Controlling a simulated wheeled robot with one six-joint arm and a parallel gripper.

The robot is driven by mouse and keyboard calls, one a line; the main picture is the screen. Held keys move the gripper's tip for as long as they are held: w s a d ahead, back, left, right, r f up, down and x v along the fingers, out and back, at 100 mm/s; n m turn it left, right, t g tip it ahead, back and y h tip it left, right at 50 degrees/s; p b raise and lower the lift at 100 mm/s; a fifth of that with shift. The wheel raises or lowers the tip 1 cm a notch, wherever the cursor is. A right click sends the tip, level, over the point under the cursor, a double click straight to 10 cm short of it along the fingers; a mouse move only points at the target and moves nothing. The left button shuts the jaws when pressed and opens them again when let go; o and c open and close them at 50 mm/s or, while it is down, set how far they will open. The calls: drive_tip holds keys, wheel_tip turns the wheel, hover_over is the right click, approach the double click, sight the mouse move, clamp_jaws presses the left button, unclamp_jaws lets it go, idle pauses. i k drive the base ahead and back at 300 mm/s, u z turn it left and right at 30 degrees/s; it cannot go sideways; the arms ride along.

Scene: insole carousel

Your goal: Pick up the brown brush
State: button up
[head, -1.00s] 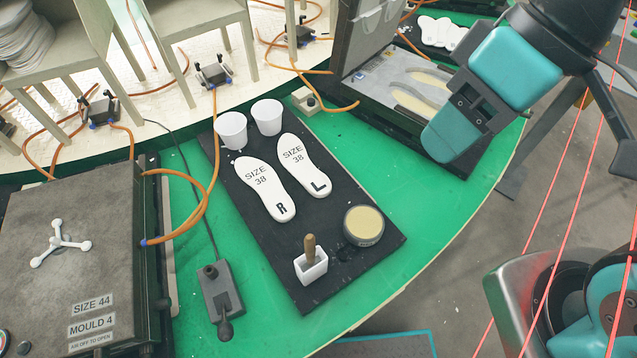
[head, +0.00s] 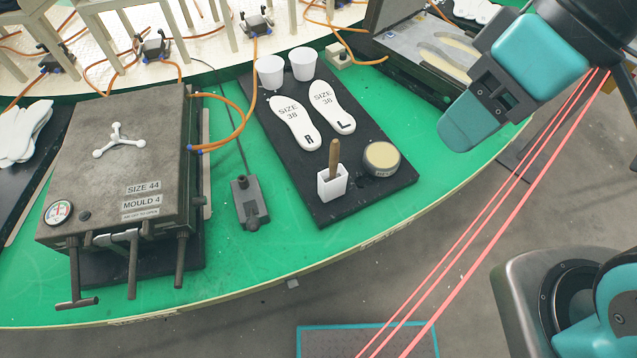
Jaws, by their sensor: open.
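The brown brush (head: 334,158) stands upright in a small white square holder (head: 333,183), with only its handle showing above the rim. The part inside the holder is hidden. The holder sits at the near end of a black board (head: 377,196) on the green table. My gripper (head: 452,135) is in the upper right of the head view, up and to the right of the brush and well apart from it. Its teal jaws are seen from the side, with nothing visible between them.
A round tin (head: 381,159) stands just right of the holder. Two white insoles (head: 294,122) and two white cups (head: 270,72) lie farther back on the board. A closed mould (head: 118,170) is at left, an open mould (head: 425,72) behind my gripper. A grey switch box (head: 248,203) stands left.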

sight(334, 149)
drive_tip(key=u, duration=1.1)
drive_tip(key=i, duration=0.35)
drive_tip(key=z, duration=0.7)
